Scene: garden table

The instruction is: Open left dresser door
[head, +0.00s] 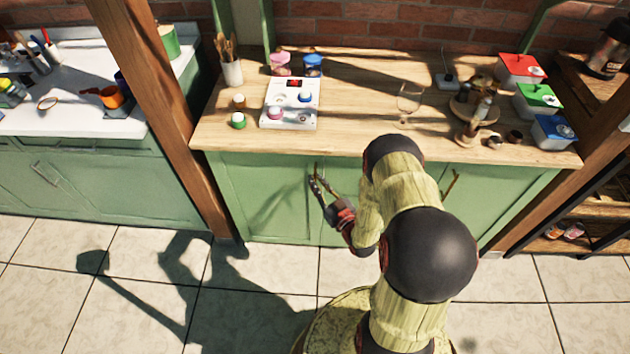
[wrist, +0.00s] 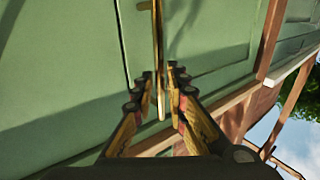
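The green dresser (head: 262,180) has a wooden top, and its front doors look shut. A thin brass handle (head: 317,170) stands upright on its front, next to a vertical seam; it also shows in the wrist view (wrist: 157,40). A second handle (head: 452,184) is further right, partly beside my arm. My gripper (head: 320,183) is at the lower part of the left handle, fingers apart. In the wrist view my gripper's fingertips (wrist: 162,75) are on either side of the handle's end, with small gaps; contact is not clear. My arm hides the middle of the dresser front.
On the dresser top are a white board with knobs (head: 290,103), a glass (head: 408,99), a utensil pot (head: 232,73) and coloured boxes (head: 540,98). A wooden post (head: 165,110) stands at the dresser's left. The tiled floor (head: 260,268) before it looks clear.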

